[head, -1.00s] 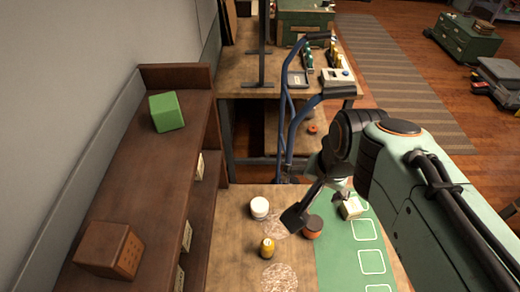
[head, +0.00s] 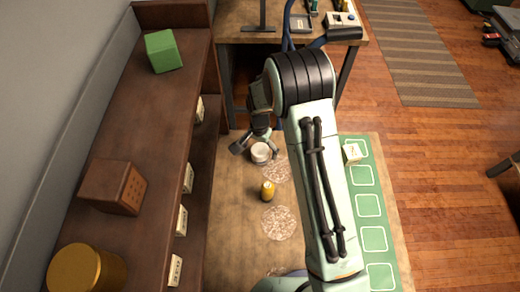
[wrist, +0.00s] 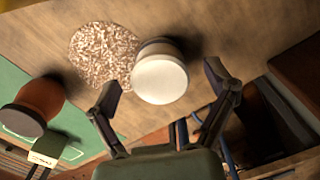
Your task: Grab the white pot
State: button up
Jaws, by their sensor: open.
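The white pot (head: 260,154) is a small round jar standing upright on the wooden table, near the table's far edge. In the wrist view the white pot (wrist: 160,79) shows its pale lid and lies between and just beyond the spread fingertips. My gripper (head: 257,146) is open and empty, with its fingers on either side of the pot in the head view. The gripper (wrist: 161,86) also shows both dark fingers apart in the wrist view. I cannot tell whether a finger touches the pot.
A yellow jar (head: 267,191) stands nearer on the table (head: 232,225). An orange-brown jar (wrist: 40,100) stands by the green mat (head: 383,238), hidden by my arm in the head view. A cream block (head: 352,153) lies on the mat. A wooden shelf (head: 140,125) borders the left.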

jog(key=shift+f, duration=1.25)
jog(key=c, duration=1.3)
